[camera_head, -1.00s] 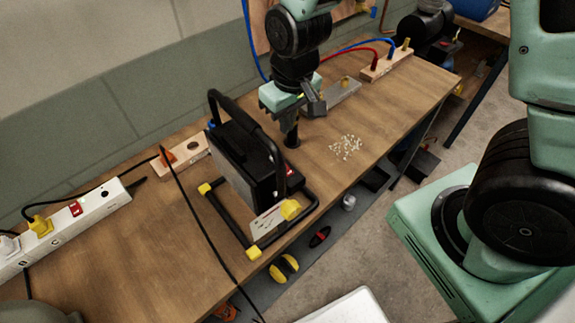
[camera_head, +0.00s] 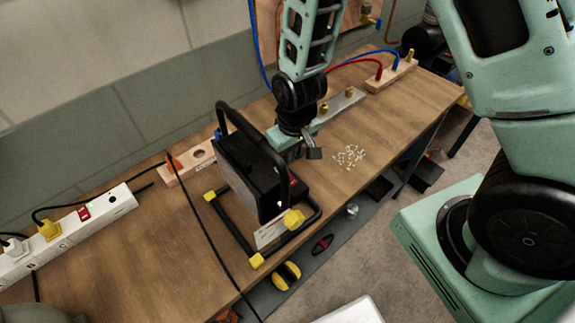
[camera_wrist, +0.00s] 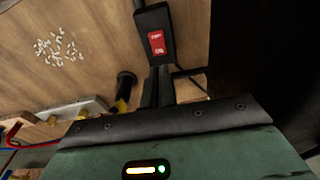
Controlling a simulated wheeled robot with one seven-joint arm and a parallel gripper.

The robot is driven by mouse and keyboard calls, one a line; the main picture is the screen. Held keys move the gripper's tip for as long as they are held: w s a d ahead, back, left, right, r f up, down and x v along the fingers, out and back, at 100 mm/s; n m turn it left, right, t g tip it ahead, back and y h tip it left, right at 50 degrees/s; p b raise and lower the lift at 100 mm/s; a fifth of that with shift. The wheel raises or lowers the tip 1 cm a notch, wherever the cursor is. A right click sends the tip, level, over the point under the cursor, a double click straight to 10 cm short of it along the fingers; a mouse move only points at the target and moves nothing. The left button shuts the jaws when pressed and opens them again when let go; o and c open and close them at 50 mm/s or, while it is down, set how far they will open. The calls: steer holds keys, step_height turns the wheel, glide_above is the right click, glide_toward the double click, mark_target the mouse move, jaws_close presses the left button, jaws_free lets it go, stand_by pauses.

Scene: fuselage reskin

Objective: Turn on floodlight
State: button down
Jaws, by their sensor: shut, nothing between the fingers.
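The black floodlight (camera_head: 252,172) stands on the workbench on a tubular frame with yellow feet. Its red switch (camera_head: 293,180) shows at its right side in the head view. The wrist view shows this red rocker switch (camera_wrist: 157,43) close up on a black housing, top centre. My gripper (camera_wrist: 158,74) is shut and empty, with its dark fingers pointing at the housing just below the switch; I cannot tell if they touch it. Whether the lamp is lit cannot be seen.
A white power strip (camera_head: 92,213) with a red switch and plugs lies at left. A black cable (camera_head: 203,228) crosses the bench. Small white pieces (camera_head: 350,156) lie right of my gripper. A wooden block with red and blue leads (camera_head: 392,76) sits at the back right.

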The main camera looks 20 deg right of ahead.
mark_target(291, 172)
steer(key=f, duration=0.2)
steer(key=f+p, duration=0.1)
steer(key=f, duration=0.3)
steer(key=shift+w+a+p, duration=0.1)
steer(key=shift+w+p, duration=0.25)
steer(key=shift+p, duration=0.05)
steer(key=shift+w+f+b, duration=0.1)
steer(key=shift+f+b, duration=0.25)
steer(key=shift+b, duration=0.15)
steer(key=shift+r, duration=0.1)
steer(key=shift+s+d+r, duration=0.2)
steer(key=shift+s, duration=0.6)
steer(key=shift+p, duration=0.3)
